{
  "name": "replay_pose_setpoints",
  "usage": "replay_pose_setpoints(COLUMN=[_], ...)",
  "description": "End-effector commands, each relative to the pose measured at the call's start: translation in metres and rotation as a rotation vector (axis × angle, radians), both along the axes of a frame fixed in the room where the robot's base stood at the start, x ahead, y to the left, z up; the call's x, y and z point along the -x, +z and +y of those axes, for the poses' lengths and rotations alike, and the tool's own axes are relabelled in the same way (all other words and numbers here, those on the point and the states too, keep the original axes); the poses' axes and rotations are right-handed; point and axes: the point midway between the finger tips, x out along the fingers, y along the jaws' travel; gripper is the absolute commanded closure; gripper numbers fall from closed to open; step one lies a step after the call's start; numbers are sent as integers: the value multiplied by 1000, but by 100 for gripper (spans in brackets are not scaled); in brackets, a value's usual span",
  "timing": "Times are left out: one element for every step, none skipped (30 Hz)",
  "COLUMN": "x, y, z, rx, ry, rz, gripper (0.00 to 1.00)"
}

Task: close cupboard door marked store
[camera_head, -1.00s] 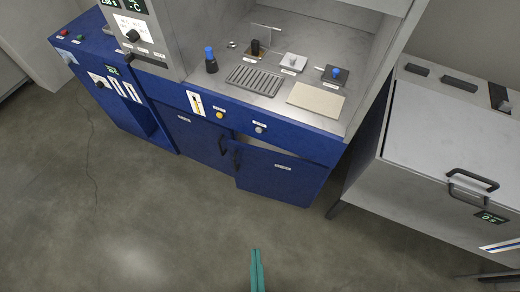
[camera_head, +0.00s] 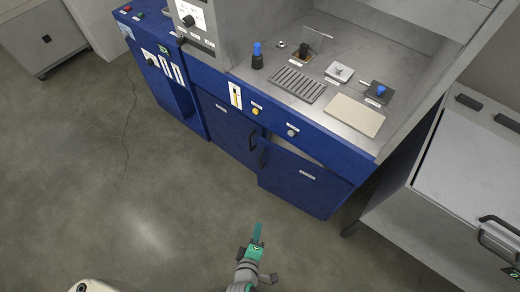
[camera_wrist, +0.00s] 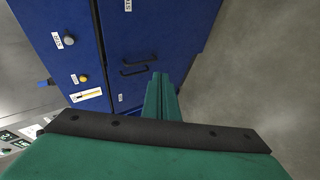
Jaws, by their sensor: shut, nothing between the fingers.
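The blue cupboard has two lower doors. The right door (camera_head: 305,182), whose small label is too small to read in the head view, stands slightly ajar, with a pale wedge of gap along its top edge. Its dark handle (camera_head: 264,158) is on its left side. In the wrist view this door (camera_wrist: 165,25) is at the top, with a partly cut label starting "ST" and its handle (camera_wrist: 138,70). The left door (camera_head: 228,128) looks shut. My gripper (camera_head: 257,230) is shut and empty, in front of and apart from the doors. Its fingers also show in the wrist view (camera_wrist: 160,95).
Above the doors is a worktop (camera_head: 310,60) with a grille, a beige plate and knobs. Yellow (camera_head: 255,111) and grey (camera_head: 292,132) buttons sit on the front panel. A grey cabinet (camera_head: 430,200) stands to the right. The floor (camera_head: 130,200) in front is clear.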

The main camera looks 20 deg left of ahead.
Motion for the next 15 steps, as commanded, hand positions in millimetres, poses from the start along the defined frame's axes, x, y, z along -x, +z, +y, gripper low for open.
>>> replay_pose_setpoints(x=[-17,-25,-37,-46,-55,-68,-77,-87,-99,-109,-118,-131,-140,-148,-158], y=[-10,-16,-22,-26,-30,-33,-35,-36,-35,-34,-33,-29,-26,-22,-16], z=[11,15,21,25,30,37,42,47,55,60,66,73,80,85,93], rx=[104,176,270,341,412,508,579,652,748,820,891,984,1052,1118,1199], ry=[58,91,134,165,195,234,263,288,322,344,364,390,406,419,436], rz=[-6,-8,-12,-15,-20,-27,-31,-37,-46,-53,-59,-66,-74,-78,-86], gripper=[100,100,100,100,100,100,100,100,100,100,100,100,100,100,100])
